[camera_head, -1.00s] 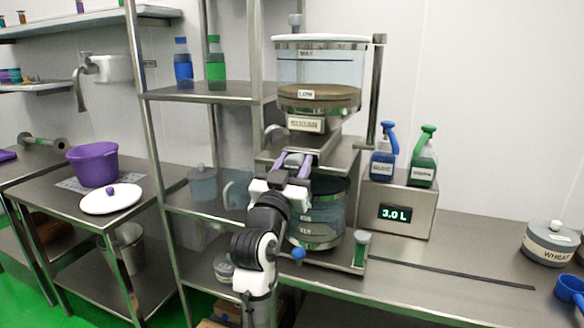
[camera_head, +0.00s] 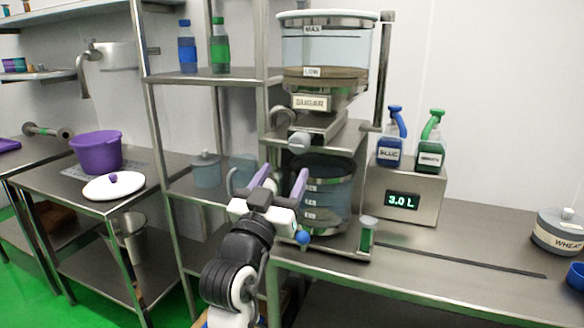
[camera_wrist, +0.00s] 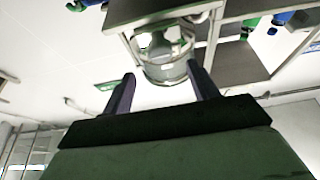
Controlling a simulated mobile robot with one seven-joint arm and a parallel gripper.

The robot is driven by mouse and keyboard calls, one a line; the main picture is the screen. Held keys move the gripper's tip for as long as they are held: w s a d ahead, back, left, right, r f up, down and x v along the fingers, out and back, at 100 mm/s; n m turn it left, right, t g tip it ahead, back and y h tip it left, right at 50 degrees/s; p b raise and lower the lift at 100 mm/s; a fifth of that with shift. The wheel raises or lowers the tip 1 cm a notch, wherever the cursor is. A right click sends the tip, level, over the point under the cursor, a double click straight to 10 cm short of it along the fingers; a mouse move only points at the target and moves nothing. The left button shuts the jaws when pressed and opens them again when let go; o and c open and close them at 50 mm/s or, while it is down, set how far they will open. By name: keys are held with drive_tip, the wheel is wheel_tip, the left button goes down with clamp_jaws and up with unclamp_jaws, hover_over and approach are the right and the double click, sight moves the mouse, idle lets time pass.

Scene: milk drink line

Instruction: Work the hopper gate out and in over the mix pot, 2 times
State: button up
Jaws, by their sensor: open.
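The sugar hopper (camera_head: 325,50) stands above the mix pot (camera_head: 335,215), with brown contents near its LOW mark. The hopper gate (camera_head: 318,126) is a metal slide under the hopper, with a round grey knob (camera_head: 298,141) at its front end. How far out the gate stands, I cannot tell. My gripper (camera_head: 283,175) is open and empty, below and in front of the knob and apart from it. Its fingers hide part of the pot. In the wrist view my open fingers (camera_wrist: 161,70) frame a clear round vessel whose identity is unclear.
A scale box (camera_head: 405,200) reading 3.0 L carries blue (camera_head: 391,145) and green (camera_head: 431,148) spray bottles right of the pot. A shelf post (camera_head: 266,130) stands close to the left. A small green-filled vial (camera_head: 367,235) stands at the pot's front right. The counter further right is mostly clear.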

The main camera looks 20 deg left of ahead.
drive_tip(key=shift+b+v, duration=0.35)
drive_tip(key=shift+v, duration=1.4)
